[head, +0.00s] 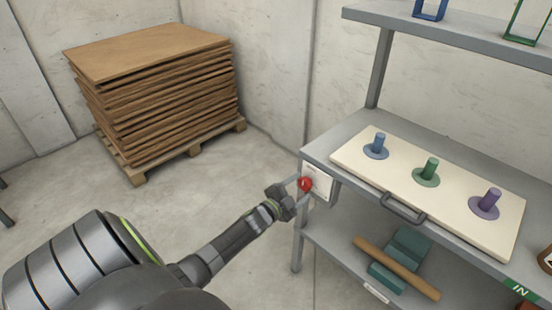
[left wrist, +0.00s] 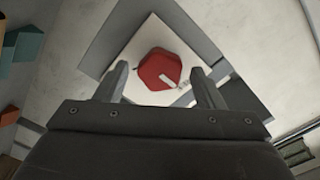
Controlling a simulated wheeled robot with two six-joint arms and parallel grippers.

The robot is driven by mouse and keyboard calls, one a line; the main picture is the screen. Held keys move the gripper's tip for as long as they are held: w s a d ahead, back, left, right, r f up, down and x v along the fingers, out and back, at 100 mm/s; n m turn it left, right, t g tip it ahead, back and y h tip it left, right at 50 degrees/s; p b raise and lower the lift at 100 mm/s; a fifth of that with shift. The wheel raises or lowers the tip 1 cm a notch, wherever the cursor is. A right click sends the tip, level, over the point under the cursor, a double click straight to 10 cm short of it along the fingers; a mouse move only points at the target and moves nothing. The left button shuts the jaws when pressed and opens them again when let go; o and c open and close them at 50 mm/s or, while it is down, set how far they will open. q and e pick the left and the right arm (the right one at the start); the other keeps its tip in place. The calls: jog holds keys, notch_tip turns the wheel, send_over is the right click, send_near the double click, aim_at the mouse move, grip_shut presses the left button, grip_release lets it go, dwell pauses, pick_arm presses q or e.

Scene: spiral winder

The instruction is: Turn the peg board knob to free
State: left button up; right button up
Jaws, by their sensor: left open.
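The red knob (head: 305,184) sits on a small white plate (head: 319,180) at the left end of the grey shelf unit. In the left wrist view the knob (left wrist: 160,70) is a red, many-sided cap with a white pointer mark towards its lower right. My left gripper (head: 293,189) is at the knob, and in the wrist view its two fingers (left wrist: 159,86) are open, one on each side of it, with gaps between. The peg board (head: 455,213) lies on the shelf, cream coloured, with blue, green and purple pegs and a dark handle at its front. My right gripper is not in view.
The lower shelf holds teal blocks (head: 410,243) and a wooden bar (head: 395,268). An upper shelf (head: 455,32) overhangs the board. A stack of brown sheets (head: 160,95) stands on a pallet at the back left. The floor between is clear.

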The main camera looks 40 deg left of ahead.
pick_arm(q)
jog(key=s+a, duration=0.1)
jog(key=s, duration=1.5)
jog(key=shift+a, duration=0.15)
jog(key=s+f+n+g+y+p, duration=0.1)
jog(key=s+f+n+g, duration=0.2)
jog(key=f, duration=0.4)
jog(key=s+a+f+n+g+y+p, duration=0.1)
jog(key=s+f+n+g, duration=0.1)
jog(key=s+f, duration=0.4)
jog(key=s+f+n+g+y+p, duration=0.1)
jog(key=s+f+n+g, duration=0.15)
jog(key=f, duration=0.55)
jog(key=s+d+f+n+g+p, duration=0.1)
jog(key=s+d+f+g, duration=0.2)
jog(key=s, duration=0.5)
jog(key=s+d+f+n+g+p, duration=0.1)
jog(key=s+d+f+n+g, duration=0.1)
jog(key=s, duration=0.6)
jog(key=s+d+f+n+g+p, duration=0.1)
jog(key=s+d+f+g, duration=0.3)
jog(key=s+f, duration=0.3)
jog(key=shift+s+d+f+n+h, duration=0.25)
jog(key=shift+s+d+n+h, duration=0.15)
jog(key=shift+s+d, duration=0.3)
jog(key=shift+a, duration=0.1)
